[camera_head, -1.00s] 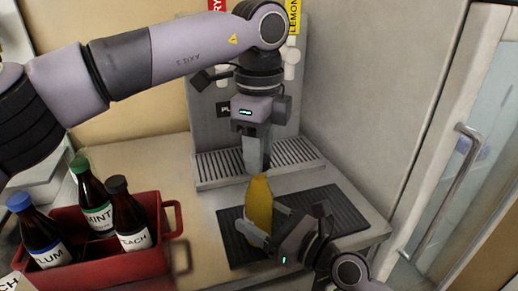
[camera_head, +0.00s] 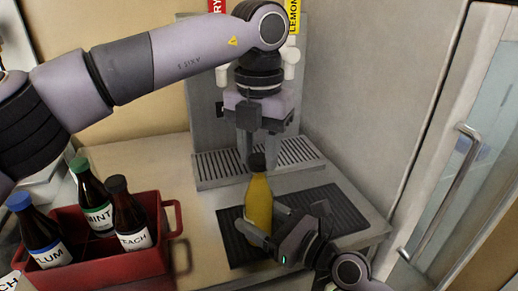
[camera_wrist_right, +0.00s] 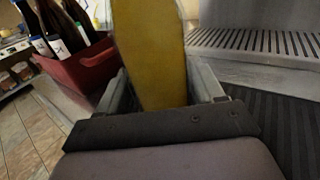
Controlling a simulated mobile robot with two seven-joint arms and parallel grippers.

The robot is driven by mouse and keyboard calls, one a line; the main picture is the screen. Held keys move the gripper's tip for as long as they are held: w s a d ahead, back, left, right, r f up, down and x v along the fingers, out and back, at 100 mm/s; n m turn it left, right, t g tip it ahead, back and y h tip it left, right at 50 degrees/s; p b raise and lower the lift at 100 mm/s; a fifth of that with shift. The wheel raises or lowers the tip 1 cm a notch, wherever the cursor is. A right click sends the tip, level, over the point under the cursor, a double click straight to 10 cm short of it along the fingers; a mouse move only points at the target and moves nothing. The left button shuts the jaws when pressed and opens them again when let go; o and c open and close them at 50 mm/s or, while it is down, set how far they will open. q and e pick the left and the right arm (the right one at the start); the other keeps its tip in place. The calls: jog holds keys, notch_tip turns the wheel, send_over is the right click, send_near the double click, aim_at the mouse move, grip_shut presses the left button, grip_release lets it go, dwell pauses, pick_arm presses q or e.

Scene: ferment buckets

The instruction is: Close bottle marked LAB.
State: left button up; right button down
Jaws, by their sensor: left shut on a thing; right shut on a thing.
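A yellow bottle (camera_head: 258,205) stands upright over the dark mat on the counter. My right gripper (camera_head: 262,226) is shut around its body from the lower right. In the right wrist view the yellow body (camera_wrist_right: 152,55) fills the space between both fingers. No LAB marking shows in either view. A dark cap (camera_head: 257,162) sits at the top of the bottle's neck. My left gripper (camera_head: 257,158) points straight down above it and is shut on the cap. Whether the cap is tight cannot be told.
A red crate (camera_head: 110,262) at the left holds several dark bottles with green, black and blue caps. A grey dispenser with a slatted drip tray (camera_head: 212,170) stands behind. The ribbed mat (camera_head: 335,205) has free room at right. A glass-door cabinet (camera_head: 470,165) is at far right.

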pick_arm(q)
jog(key=m, duration=0.6)
jog(key=shift+m, duration=0.3)
jog(key=m, duration=1.8)
jog(key=shift+m, duration=0.3)
jog(key=o, duration=1.2)
jog(key=shift+o, duration=0.2)
notch_tip(320, 180, up, 12)
